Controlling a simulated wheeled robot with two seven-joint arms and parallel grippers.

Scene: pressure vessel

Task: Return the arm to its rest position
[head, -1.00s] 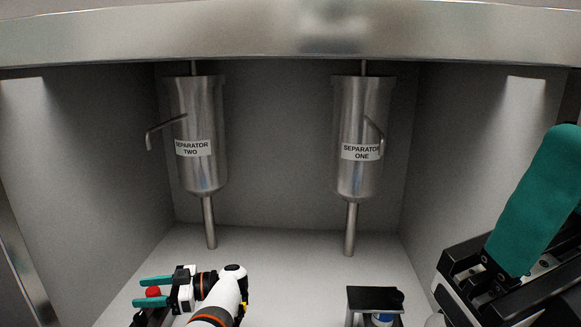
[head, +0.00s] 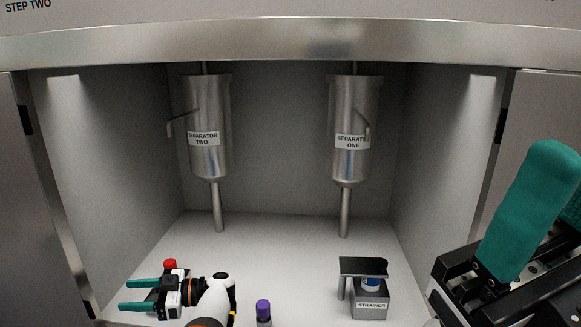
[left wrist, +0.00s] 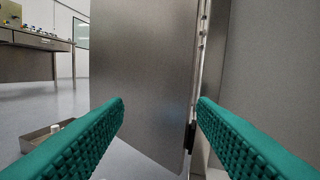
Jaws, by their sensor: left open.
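My left gripper (head: 124,295) is at the lower left of the head view, its teal fingers pointing left. It is open, with nothing between the fingers. In the left wrist view the two fingers (left wrist: 160,105) stand wide apart, facing a grey metal panel (left wrist: 145,70). A red-capped item (head: 170,264) shows just behind the gripper; its lower part is hidden. My right gripper (head: 530,210) looms large at the right of the head view; how far its jaws are apart is unclear.
Separator two (head: 207,110) and separator one (head: 346,110) hang in the cabinet. A strainer stand (head: 371,305) holds a blue-and-white container (head: 371,284). A purple-capped bottle (head: 263,308) is at the front. Cabinet side walls and an open door (head: 40,190) bound the space; the mid floor is clear.

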